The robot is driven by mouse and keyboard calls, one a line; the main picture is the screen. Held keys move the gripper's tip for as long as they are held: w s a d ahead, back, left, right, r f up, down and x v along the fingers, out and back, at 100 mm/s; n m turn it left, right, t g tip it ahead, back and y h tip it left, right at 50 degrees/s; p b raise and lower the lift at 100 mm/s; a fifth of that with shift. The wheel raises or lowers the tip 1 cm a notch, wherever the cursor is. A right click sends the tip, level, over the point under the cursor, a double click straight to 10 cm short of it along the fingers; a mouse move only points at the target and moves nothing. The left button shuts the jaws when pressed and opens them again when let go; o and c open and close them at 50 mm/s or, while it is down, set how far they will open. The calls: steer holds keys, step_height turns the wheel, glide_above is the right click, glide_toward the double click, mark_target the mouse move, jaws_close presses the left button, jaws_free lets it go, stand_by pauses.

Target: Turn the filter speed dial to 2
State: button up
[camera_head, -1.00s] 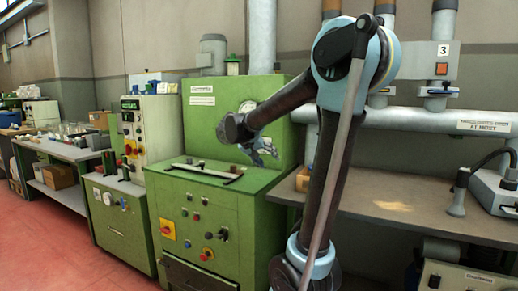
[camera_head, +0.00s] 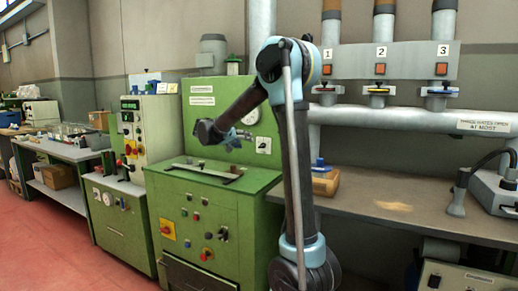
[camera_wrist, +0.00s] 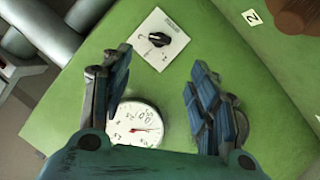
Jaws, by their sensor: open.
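The dial is a black knob (camera_wrist: 165,41) on a white square plate (camera_wrist: 151,52) fixed to the green machine panel, near the top middle of the wrist view. In the head view its plate (camera_head: 264,145) shows small, right of my gripper (camera_head: 232,140). The plate's marks and the knob's setting are too small to read surely. In the wrist view my gripper (camera_wrist: 158,72) is open and empty, with blue ridged fingers spread wide. The knob lies beyond the fingertips, between their lines and apart from them.
A round white gauge (camera_wrist: 137,125) is on the same panel, between my fingers in the wrist view. The green machine (camera_head: 205,240) has a ledge below my gripper. A workbench (camera_head: 400,208) with a wooden block (camera_head: 326,182) stands to the right.

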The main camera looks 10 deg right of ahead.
mark_target(262, 146)
steer(key=x, duration=1.3)
steer(key=shift+f, duration=0.15)
steer(key=c, duration=1.1)
